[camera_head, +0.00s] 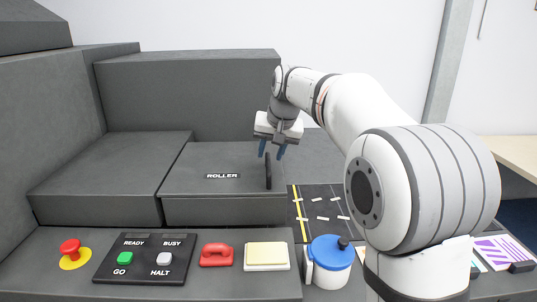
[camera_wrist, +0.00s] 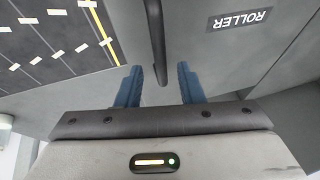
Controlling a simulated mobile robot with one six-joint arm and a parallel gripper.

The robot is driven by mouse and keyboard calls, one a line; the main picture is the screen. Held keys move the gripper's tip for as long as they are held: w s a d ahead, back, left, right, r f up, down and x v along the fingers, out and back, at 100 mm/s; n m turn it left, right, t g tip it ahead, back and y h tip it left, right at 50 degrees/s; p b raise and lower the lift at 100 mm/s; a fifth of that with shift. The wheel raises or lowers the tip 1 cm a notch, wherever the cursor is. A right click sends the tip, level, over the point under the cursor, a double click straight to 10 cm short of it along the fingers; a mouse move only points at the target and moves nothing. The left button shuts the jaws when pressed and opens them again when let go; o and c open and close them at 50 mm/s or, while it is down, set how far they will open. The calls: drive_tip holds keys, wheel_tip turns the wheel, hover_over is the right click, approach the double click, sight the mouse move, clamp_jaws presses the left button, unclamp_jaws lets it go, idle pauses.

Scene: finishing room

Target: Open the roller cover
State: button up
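The roller cover (camera_head: 190,180) is a dark grey lid labelled ROLLER, lying closed on the machine. It also shows in the wrist view (camera_wrist: 210,60). A black bar handle (camera_head: 268,171) stands on its right part. My gripper (camera_head: 272,150) is above the handle, pointing down with its blue fingers apart. In the wrist view the gripper (camera_wrist: 160,85) has one finger on each side of the end of the handle (camera_wrist: 157,45). The fingers appear apart from the handle; their exact height over it I cannot tell.
A control panel (camera_head: 143,260) with green GO and white HALT buttons, a red emergency button (camera_head: 70,250), a red handled block (camera_head: 216,255), a cream pad (camera_head: 267,256) and a blue-lidded pot (camera_head: 331,258) stand along the front. A dark belt (camera_head: 322,208) lies right of the cover.

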drive_tip(key=shift+w+a+f, duration=0.2)
drive_tip(key=shift+f, duration=0.4)
clamp_jaws()
